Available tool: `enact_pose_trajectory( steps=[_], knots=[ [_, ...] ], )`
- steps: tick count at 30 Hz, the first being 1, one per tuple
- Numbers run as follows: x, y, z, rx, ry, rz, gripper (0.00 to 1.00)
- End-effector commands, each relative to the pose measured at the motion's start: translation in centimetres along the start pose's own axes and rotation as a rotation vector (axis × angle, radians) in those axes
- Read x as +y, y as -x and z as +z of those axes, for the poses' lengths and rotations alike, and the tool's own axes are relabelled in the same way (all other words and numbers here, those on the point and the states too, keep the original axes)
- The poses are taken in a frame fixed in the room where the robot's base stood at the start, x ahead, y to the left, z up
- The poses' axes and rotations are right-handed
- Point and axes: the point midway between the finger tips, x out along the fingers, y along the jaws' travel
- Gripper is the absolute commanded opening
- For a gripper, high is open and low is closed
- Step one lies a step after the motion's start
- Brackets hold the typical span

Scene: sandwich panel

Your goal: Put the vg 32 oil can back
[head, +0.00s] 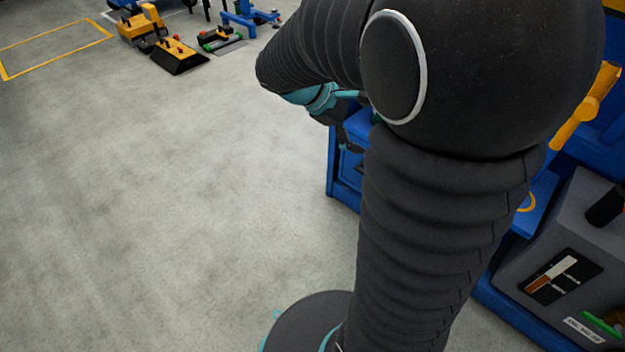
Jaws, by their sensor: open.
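My gripper (347,138) shows only in part, small and dark, below the teal wrist of my arm near the blue cabinet. It is open; my arm hides much of it, and I see nothing held in it. I cannot make out the VG 32 oil can in this view. A grey housing (562,232) stands at the lower right, with a black panel with a gauge (562,276) and a small white label (583,330) too small to read surely.
A blue cabinet (345,172) stands behind my arm. A yellow handle-like part (587,105) is at the right. Yellow and black equipment (179,54) and a blue stand (246,17) are at the back. The grey floor (170,220) at left is clear, with a yellow outline (55,40) beyond.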

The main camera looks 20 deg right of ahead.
Motion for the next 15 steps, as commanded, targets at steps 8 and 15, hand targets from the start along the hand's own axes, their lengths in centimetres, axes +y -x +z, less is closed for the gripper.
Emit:
enact_pose_trajectory(
  steps=[8, 15],
  knots=[
    [-6.8, 4.4, 2.4, 0.315, -0.324, -0.176, 0.97],
    [-12.1, 8.5, 3.4, 0.587, -0.591, -0.351, 0.97]
  ],
)
